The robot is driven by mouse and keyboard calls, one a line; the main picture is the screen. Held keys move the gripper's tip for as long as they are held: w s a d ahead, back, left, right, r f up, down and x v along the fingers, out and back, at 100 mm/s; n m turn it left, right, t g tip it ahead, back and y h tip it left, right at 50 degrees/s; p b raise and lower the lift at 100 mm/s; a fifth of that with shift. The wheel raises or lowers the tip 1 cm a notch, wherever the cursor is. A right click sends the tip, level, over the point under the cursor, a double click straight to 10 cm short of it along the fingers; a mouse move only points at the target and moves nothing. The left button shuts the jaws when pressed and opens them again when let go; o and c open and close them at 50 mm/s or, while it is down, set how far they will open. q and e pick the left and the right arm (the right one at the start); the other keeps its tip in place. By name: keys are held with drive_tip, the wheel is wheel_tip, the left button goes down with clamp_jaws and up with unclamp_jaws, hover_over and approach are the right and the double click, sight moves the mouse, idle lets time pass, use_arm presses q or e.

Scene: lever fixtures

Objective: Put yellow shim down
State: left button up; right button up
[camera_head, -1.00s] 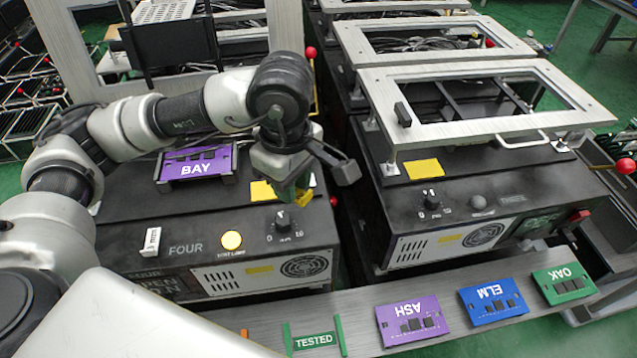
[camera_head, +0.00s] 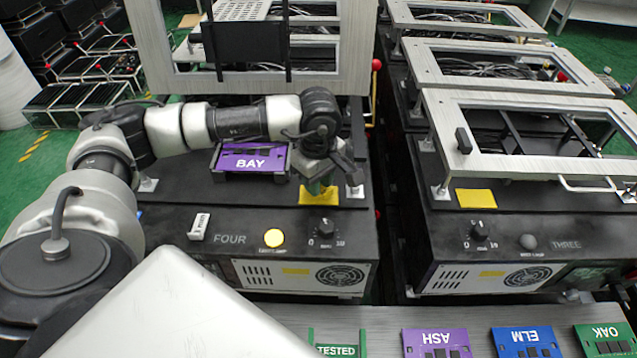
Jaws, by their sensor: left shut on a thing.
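My left gripper (camera_head: 319,186) is shut, with its fingers pointing down over the right front of the top of fixture FOUR. Yellow shows around the fingertips. I take the held piece to be the yellow shim, but it is mostly hidden and blends with a flat yellow patch (camera_head: 305,198) on the fixture top. I cannot tell whether the held piece touches the surface. My right gripper is not in view.
Purple BAY module (camera_head: 252,160) sits in a holder left of the gripper. Fixture THREE (camera_head: 530,215) stands right. A front shelf (camera_head: 385,335) holds ASH, ELM and OAK modules.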

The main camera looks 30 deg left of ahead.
use_arm(q)
drive_tip(key=shift+f, duration=0.65)
drive_tip(key=shift+f, duration=0.15)
drive_tip(key=o, duration=0.9)
wheel_tip(320, 180, up, 12)
drive_tip(key=shift+r, duration=0.2)
